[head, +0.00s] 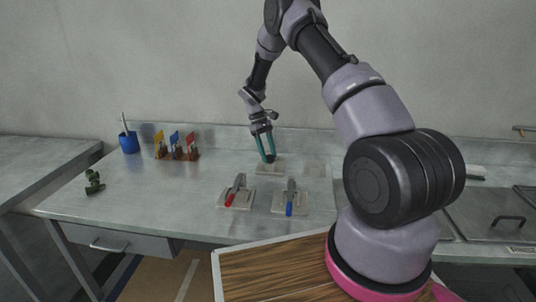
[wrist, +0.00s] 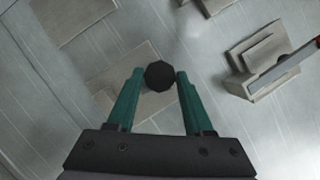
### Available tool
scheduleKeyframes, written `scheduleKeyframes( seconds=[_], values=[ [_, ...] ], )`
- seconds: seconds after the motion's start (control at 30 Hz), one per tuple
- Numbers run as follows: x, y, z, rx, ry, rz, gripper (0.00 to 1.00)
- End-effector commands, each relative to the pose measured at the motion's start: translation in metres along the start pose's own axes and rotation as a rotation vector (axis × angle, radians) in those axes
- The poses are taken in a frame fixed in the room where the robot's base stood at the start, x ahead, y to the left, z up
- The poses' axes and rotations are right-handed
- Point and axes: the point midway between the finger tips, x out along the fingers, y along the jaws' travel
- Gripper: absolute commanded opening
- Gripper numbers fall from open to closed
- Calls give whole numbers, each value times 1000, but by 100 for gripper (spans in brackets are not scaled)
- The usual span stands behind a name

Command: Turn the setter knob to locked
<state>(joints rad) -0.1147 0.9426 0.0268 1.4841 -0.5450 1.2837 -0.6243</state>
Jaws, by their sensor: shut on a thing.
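The setter knob (wrist: 160,76) is a dark, many-sided knob in the wrist view, standing over a flat beige plate (wrist: 106,96). The plate also shows on the bench in the head view (head: 264,170). My gripper (wrist: 159,80) has its two green fingers on either side of the knob, shut on it. In the head view my gripper (head: 268,158) reaches down to the back middle of the bench, and the knob is a small dark spot at the fingertips. No marking for locked can be read.
A red-handled lever (head: 230,200) and a blue-handled lever (head: 289,208) stand on beige bases in front of the knob. Colored tags (head: 174,140), a blue cup (head: 129,143) and a green object (head: 94,183) are at left. Another flat plate (head: 314,169) lies right of the knob.

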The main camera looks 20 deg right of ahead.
Motion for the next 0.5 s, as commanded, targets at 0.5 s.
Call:
scheduleKeyframes(
  seconds=[0.5],
  values=[
    [0,1,0,128,2,-53,0]
  ],
)
